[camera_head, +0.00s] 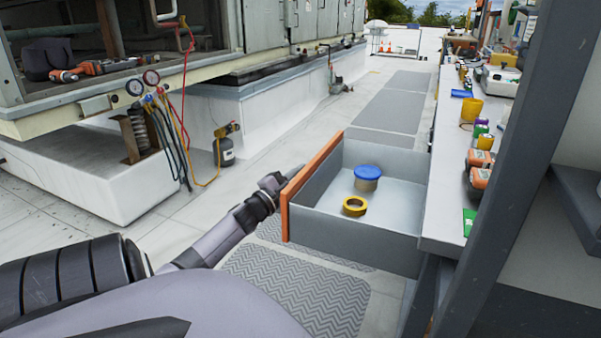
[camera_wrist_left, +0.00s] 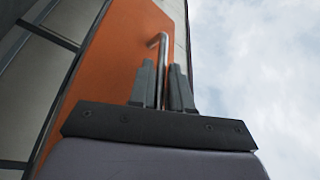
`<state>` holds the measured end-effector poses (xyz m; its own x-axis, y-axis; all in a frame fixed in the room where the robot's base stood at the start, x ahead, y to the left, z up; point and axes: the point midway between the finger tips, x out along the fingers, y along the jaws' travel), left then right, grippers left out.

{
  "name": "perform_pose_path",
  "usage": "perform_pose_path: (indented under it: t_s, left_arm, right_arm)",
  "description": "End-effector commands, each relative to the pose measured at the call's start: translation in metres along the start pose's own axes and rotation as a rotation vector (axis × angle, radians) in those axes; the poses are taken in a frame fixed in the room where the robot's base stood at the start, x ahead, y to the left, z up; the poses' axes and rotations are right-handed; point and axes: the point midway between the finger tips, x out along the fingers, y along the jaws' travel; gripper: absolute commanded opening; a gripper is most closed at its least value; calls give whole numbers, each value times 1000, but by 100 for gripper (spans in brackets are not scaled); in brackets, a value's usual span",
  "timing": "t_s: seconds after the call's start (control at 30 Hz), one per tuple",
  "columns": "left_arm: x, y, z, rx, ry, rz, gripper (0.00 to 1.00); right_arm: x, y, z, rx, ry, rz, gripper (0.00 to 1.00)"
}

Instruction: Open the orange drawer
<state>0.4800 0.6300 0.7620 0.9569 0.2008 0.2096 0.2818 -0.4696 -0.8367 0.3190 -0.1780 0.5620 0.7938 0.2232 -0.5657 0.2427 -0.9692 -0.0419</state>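The orange-fronted drawer (camera_head: 311,181) is pulled well out of the workbench in the head view. Its grey inside holds a round container with a blue lid (camera_head: 368,173) and a yellow ring, like a tape roll (camera_head: 355,206). My left gripper (camera_head: 296,173) is at the outer side of the orange front. In the left wrist view, the orange front (camera_wrist_left: 122,60) has a metal bar handle (camera_wrist_left: 161,58). The fingers of my left gripper (camera_wrist_left: 167,88) stand on both sides of the handle, close around it. Whether they press on it is hard to see. My right gripper is not in view.
The workbench top (camera_head: 450,190) carries cups, tools and several small items. A dark post (camera_head: 505,170) stands at the right. Grey mats (camera_head: 290,285) lie on the floor below the drawer. Gauges and hoses (camera_head: 150,80) hang at the left.

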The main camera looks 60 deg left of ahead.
Motion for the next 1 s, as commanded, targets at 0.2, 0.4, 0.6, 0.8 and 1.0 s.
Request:
perform_pose_path:
  t_s: [0.2,0.4,0.6,0.8,1.0]
  left_arm:
    - [0,1,0,0,-1,1,37]
    - [-3,1,0,-1,-1,1,37]
    - [-23,1,0,0,-1,3,37]
    - [-51,0,0,-2,-2,2,37]
    - [-68,1,0,-1,-1,1,37]
  right_arm:
    - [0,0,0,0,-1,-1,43]
    - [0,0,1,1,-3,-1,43]
    - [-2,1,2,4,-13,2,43]
    - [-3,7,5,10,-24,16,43]
    - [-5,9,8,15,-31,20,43]
